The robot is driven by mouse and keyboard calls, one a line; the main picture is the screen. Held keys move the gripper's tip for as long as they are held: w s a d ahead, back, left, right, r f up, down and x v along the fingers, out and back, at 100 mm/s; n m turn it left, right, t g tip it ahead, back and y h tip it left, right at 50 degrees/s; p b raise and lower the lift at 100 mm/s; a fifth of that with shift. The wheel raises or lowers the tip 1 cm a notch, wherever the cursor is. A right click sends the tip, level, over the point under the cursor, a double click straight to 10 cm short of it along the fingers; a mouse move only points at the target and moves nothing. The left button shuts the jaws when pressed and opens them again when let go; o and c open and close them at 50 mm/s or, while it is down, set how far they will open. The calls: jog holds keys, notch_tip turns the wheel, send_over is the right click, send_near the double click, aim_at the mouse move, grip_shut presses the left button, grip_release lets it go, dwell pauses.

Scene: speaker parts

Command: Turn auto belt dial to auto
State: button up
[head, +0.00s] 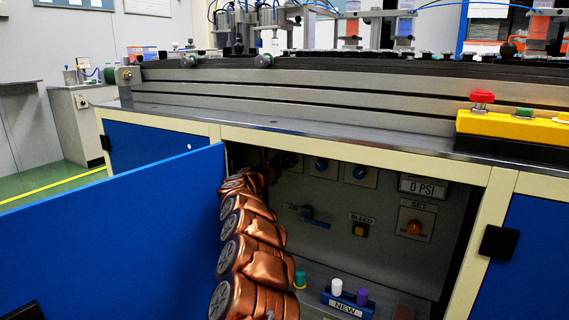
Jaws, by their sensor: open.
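Blue dials sit on square plates along the top of the grey panel inside the open cabinet: one at the middle (320,163) and one to its right (360,172). A darker spot left of them may be another dial, partly hidden by my arm. Their labels are too small to read, so I cannot tell which is the auto belt dial. My copper arm reaches up into the cabinet's left side. My gripper (268,158) is at its far end, in shadow by the panel's upper left, open and small. Whether it touches a dial cannot be seen.
The blue cabinet door (120,240) stands open at left, close to my arm. The panel also has a yellow BLEED button (359,230), an orange SET knob (413,227) and a blue-handled valve (312,215). A blue NEW holder (348,303) with pegs stands on the cabinet floor.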

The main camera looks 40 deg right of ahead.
jog(key=c, duration=1.1)
jog(key=shift+c, duration=0.2)
jog(key=shift+n+p, duration=0.3)
jog(key=shift+p, duration=0.05)
jog(key=n+p, duration=0.3)
jog(key=shift+s+r+n, duration=0.1)
jog(key=shift+r+n, duration=0.05)
jog(key=shift+n, duration=0.15)
jog(key=n+p, duration=0.4)
jog(key=p, duration=0.1)
jog(key=shift+r+n, duration=0.15)
jog(key=shift+n, duration=0.15)
jog(key=n+p, duration=0.5)
jog(key=p, duration=0.1)
jog(key=shift+d+r, duration=0.1)
jog(key=n+p, duration=0.4)
jog(key=shift+f, duration=0.2)
